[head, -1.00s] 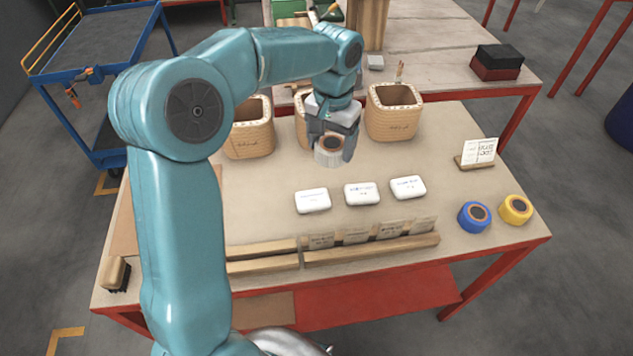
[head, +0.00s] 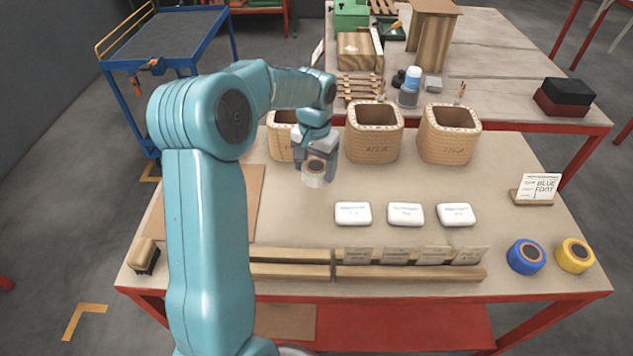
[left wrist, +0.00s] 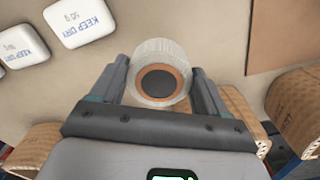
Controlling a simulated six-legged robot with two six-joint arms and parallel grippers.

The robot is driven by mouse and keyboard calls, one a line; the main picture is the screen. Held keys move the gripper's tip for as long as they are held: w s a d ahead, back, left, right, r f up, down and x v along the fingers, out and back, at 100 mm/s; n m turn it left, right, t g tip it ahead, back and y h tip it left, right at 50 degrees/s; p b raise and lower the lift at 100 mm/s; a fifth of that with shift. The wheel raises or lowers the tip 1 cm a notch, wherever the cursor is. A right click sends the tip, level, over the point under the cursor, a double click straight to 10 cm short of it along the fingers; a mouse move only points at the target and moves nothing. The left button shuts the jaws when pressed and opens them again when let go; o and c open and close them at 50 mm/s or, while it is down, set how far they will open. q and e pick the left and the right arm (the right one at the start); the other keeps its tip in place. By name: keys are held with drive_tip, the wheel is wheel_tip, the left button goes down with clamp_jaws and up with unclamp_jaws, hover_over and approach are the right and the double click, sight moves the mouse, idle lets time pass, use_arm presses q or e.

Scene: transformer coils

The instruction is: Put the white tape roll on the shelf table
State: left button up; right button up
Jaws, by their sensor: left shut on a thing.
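The white tape roll (head: 314,180) has a brown core and is held between the fingers of my left gripper (head: 316,170). It also shows in the left wrist view (left wrist: 160,74), with a finger on each side of it. The gripper is shut on the roll, in front of the left coil box, over the near table (head: 300,218). I cannot tell the exact gap under it. I cannot tell for sure which surface is the shelf table; a red lower shelf (head: 400,326) shows under the near table. My right gripper is not in view.
Several tan coil boxes (head: 375,140) stand along the back of the near table. White packets (head: 405,214) lie mid-table. Blue tape (head: 525,257) and yellow tape (head: 575,255) lie at right, near a sign (head: 538,188). A blue cart (head: 170,40) stands at back left.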

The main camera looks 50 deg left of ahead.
sight(315, 181)
use_arm(q)
drive_tip(key=shift+f, duration=2.6)
drive_tip(key=shift+f, duration=0.1)
drive_tip(key=o, duration=1.1)
wheel_tip(315, 181, up, 12)
drive_tip(key=shift+r+p, duration=0.15)
drive_tip(key=shift+p, duration=0.2)
